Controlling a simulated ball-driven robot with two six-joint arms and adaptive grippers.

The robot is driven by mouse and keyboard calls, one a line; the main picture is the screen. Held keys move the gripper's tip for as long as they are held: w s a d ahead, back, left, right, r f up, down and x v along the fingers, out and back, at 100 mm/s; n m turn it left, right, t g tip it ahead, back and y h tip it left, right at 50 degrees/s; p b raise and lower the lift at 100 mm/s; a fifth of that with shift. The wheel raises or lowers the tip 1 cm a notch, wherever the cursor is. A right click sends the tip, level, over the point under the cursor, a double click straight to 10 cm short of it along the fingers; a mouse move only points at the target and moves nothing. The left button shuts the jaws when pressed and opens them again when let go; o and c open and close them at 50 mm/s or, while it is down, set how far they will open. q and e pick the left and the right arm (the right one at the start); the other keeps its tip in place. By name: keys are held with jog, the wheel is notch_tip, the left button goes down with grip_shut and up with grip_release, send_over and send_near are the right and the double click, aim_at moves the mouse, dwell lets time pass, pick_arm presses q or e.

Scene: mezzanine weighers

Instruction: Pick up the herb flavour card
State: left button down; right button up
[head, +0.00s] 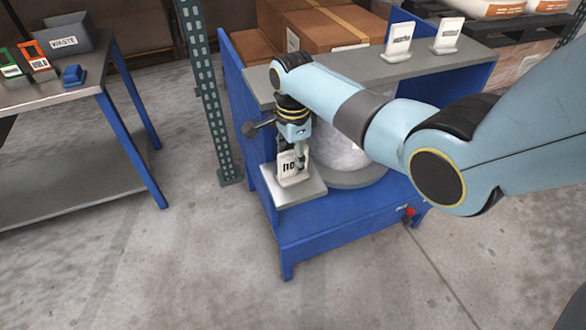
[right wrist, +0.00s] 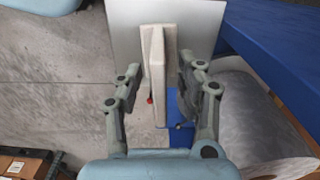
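A white card in a stand (head: 292,168) is upright on a small grey plate (head: 305,191) at the front of the blue frame. Its dark lettering is partly covered and looks like "he". My right gripper (head: 299,158) points down over this card. In the right wrist view, the card (right wrist: 157,62) stands between the two fingers of my right gripper (right wrist: 158,75), which are open with a narrow gap on each side. Two similar white cards (head: 398,41) (head: 448,35) stand on the grey upper shelf, their lettering too small to read. My left gripper is out of view.
The blue frame (head: 330,228) holds a round pale drum (head: 345,160) just right of the card. A green upright post (head: 207,95) stands to the left. Open floor lies in front.

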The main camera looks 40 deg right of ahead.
jog(key=shift+f, duration=0.8)
grip_shut()
jog(key=shift+r, duration=0.15)
